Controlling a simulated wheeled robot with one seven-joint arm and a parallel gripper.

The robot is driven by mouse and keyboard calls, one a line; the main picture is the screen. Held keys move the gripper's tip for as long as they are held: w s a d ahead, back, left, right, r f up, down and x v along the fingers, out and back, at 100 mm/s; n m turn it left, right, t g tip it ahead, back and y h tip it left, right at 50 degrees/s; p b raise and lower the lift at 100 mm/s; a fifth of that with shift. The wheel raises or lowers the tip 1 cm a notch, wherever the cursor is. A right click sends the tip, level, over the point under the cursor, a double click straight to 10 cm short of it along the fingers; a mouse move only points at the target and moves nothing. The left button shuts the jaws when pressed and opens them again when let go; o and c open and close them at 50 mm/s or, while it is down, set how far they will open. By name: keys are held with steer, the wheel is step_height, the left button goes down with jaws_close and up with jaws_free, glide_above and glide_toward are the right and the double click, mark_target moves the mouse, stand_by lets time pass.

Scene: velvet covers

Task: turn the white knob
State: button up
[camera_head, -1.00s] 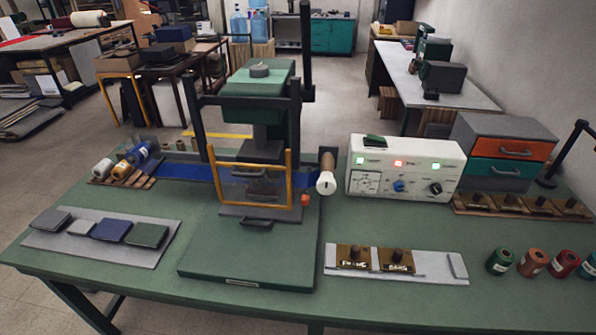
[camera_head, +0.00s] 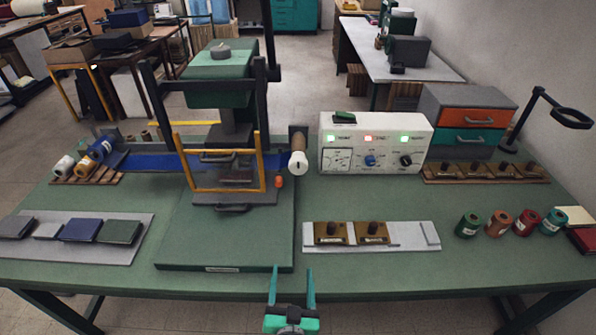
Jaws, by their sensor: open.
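A white knob (camera_head: 298,163) sticks out toward me at the right side of the green press (camera_head: 222,82), in front of a dark block. It stands just left of the white control box (camera_head: 375,145). The box carries a blue knob (camera_head: 371,160) and a black knob (camera_head: 406,161). My gripper (camera_head: 292,277) is at the bottom middle of the picture, at the table's front edge. Its two teal fingers are apart with nothing between them. It is well in front of the white knob and does not touch it.
A yellow guard frame (camera_head: 222,189) stands on the press, left of the knob. An orange knob (camera_head: 278,182) sits just below it. A grey tray (camera_head: 420,246) with brass plates lies at the front. The green tabletop (camera_head: 370,203) between tray and control box is clear.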

steer(key=w+r, duration=0.6)
steer(key=w, duration=0.4)
steer(key=t, duration=0.1)
glide_toward(298, 160)
steer(key=w+f, duration=0.3)
steer(key=w, duration=1)
steer(key=shift+w+d, duration=0.1)
steer(key=shift+w, duration=0.3)
steer(key=c, duration=1)
